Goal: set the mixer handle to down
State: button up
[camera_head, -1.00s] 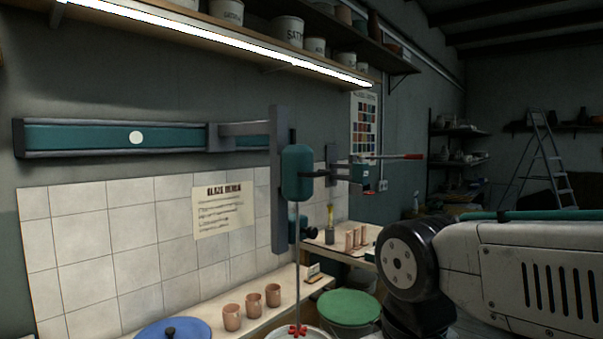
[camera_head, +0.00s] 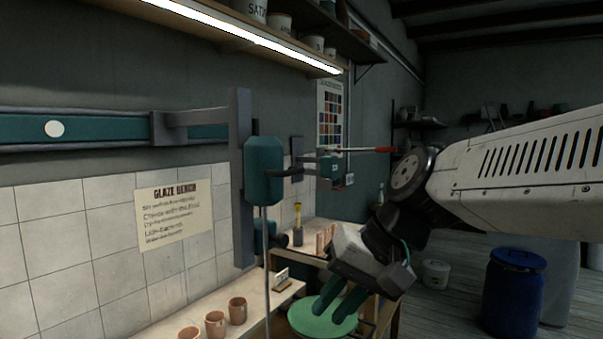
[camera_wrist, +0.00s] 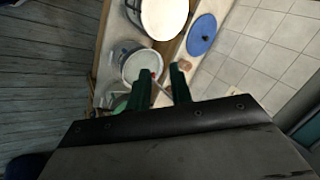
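The mixer (camera_head: 263,172) is a teal body on an upright grey rail at the wall, with a thin rod hanging down from it. The rod (camera_wrist: 159,92) with a red end shows in the gap, farther off.
Copper-coloured cups (camera_head: 215,323) stand on the bench. The green lid (camera_head: 308,320) lies below my gripper. A blue barrel (camera_head: 513,292) stands at the right. A blue lid (camera_wrist: 202,34) shows in the wrist view.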

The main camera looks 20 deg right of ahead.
jog(key=w+r+m+t+y, duration=0.35)
jog(key=w+r, duration=0.45)
jog(key=w, duration=0.3)
jog(key=m+t, duration=0.4)
jog(key=t, duration=0.1)
send_near(295, 172)
jog(key=x, duration=1.1)
grip_shut()
